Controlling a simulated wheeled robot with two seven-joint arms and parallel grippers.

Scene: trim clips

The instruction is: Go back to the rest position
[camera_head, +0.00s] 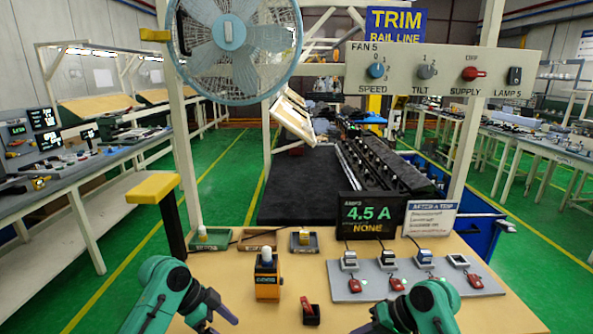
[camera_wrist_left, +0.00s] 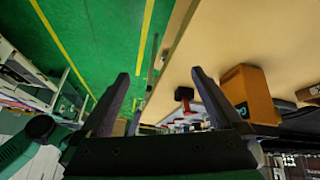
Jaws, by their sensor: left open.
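My left gripper (camera_head: 222,322) is low in the head view, left of centre, near the front of the tan table (camera_head: 350,262). In the left wrist view its two dark fingers stand wide apart, with nothing between them (camera_wrist_left: 160,76). My right gripper (camera_head: 364,328) is only partly seen at the bottom edge of the head view, right of centre. Its fingertips are cut off or hidden, so its opening does not show. Both green forearms come in from the bottom edge.
An orange block-shaped device (camera_head: 267,286) and a small black holder with a red piece (camera_head: 310,312) stand near my left gripper. A grey board (camera_head: 395,278) with several clip units lies on the right. A display reading 4.5 A (camera_head: 368,214) stands behind.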

